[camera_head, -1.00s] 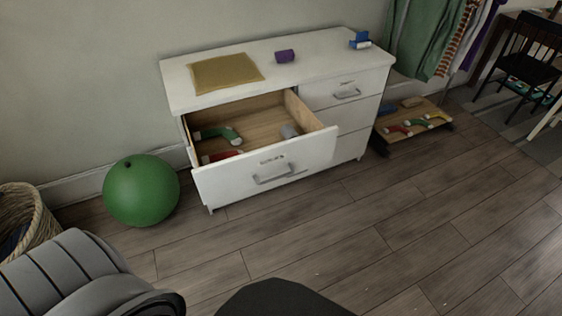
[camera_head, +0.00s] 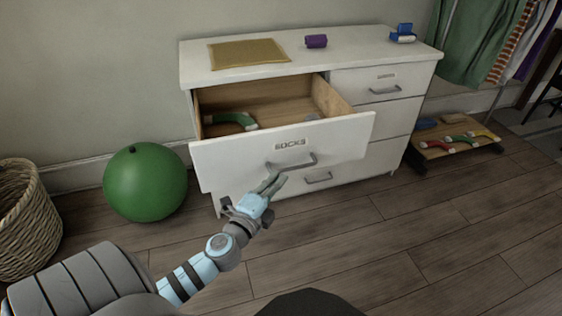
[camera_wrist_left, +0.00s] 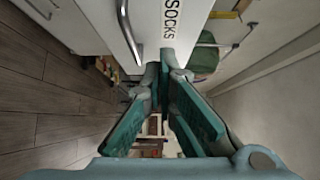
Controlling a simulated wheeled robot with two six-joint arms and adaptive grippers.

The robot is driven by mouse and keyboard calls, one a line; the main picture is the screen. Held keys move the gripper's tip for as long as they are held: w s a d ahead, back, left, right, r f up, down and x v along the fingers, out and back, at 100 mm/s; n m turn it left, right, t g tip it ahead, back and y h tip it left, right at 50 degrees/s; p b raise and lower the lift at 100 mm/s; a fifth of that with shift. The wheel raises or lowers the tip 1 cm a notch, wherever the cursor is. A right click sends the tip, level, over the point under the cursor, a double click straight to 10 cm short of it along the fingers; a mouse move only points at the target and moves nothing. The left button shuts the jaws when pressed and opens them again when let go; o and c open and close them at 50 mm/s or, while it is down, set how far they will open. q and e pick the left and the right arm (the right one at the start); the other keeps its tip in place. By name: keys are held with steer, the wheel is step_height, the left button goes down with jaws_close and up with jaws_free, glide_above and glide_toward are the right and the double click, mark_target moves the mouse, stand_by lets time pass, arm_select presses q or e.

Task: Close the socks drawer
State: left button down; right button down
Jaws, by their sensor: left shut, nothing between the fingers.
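The white socks drawer (camera_head: 230,168) at the top left of the dresser is pulled well out, with the word SOCKS and a grey bar handle (camera_head: 292,163) on its front. A green sock (camera_head: 235,120) lies inside. My left gripper (camera_head: 274,183) is shut and empty, just below and in front of the handle in the head view. In the left wrist view its fingertips (camera_wrist_left: 167,62) are close to the drawer front (camera_wrist_left: 172,38); I cannot tell whether they touch it. My right gripper is not in view.
The white dresser (camera_head: 395,78) bears a yellow mat, a purple roll (camera_head: 316,41) and a blue item (camera_head: 403,33). A green ball (camera_head: 145,183) and a wicker basket (camera_head: 25,215) stand left. A low rack (camera_head: 458,145) stands right. The floor in front is clear.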

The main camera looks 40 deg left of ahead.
arm_select(q)
steer(key=w+a, duration=0.1)
steer(key=w, duration=0.1)
steer(key=w+a, duration=0.1)
steer(key=w, duration=0.2)
steer(key=w+a, duration=0.2)
steer(key=shift+w+f, duration=0.1)
steer(key=shift+w, duration=0.05)
steer(key=shift+w+a, duration=0.1)
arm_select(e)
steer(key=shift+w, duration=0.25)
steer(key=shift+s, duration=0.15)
arm_select(q)
steer(key=shift+w+a, duration=0.1)
